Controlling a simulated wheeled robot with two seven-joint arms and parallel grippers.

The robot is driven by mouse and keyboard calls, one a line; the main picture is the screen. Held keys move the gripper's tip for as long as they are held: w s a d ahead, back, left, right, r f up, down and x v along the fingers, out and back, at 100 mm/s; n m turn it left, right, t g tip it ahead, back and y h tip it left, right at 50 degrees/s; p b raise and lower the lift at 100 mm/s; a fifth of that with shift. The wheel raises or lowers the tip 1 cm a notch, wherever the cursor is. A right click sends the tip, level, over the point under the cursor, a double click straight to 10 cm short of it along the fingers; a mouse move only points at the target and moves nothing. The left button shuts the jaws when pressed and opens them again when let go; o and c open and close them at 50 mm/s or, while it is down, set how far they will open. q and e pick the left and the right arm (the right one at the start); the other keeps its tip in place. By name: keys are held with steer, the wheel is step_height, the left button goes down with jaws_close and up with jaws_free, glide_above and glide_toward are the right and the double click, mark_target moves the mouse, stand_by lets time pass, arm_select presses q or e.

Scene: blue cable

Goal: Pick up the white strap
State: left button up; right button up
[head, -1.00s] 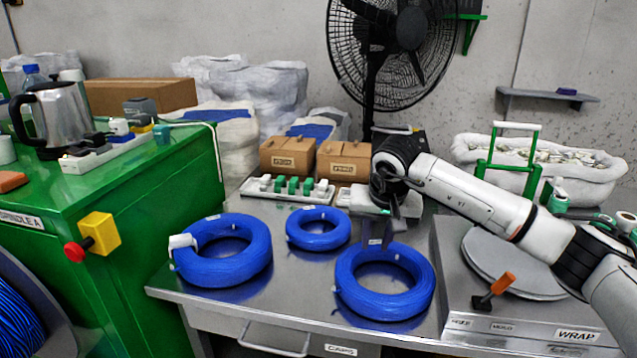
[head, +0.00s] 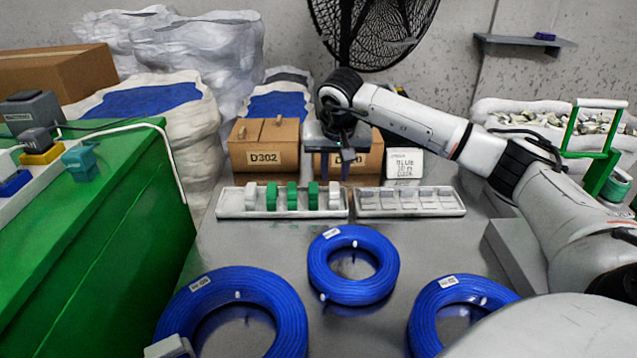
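A tray (head: 228,214) on the steel table holds a row of upright pieces, white at both ends and green between. A white piece (head: 251,196) stands at its left end and another white piece (head: 334,195) at its right end. I cannot tell which is the white strap. My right gripper (head: 337,172) points down in front of a cardboard box, above and behind the trays. Its two dark fingers look apart, with nothing visible between them. My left gripper is out of view.
A second tray (head: 410,213) with pale pieces sits to the right. Blue coils (head: 353,291) lie in front. Cardboard boxes (head: 262,133) and a white labelled block (head: 405,163) stand behind. A green cabinet (head: 120,240) is on the left. Bare steel lies between trays and coils.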

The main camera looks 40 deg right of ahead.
mark_target(335, 188)
steer(key=x, duration=0.3)
steer(key=shift+s+d+f, duration=0.1)
steer(key=shift+s+f, duration=0.15)
steer(key=shift+s, duration=0.05)
steer(key=shift+w+d+r+b+x, duration=0.1)
steer(key=shift+w+b+x, duration=0.05)
steer(key=shift+x, duration=0.75)
steer(key=shift+w+d+r+b+x, duration=0.1)
steer(key=shift+w+b+x, duration=0.1)
steer(key=shift+x, duration=0.7)
steer(key=shift+w+d+b+x, duration=0.1)
steer(key=shift+w+b+x, duration=0.05)
steer(key=shift+x, duration=0.8)
steer(key=shift+r, duration=0.1)
steer(key=shift+c, duration=0.3)
steer(key=shift+s, duration=0.1)
jaws_close()
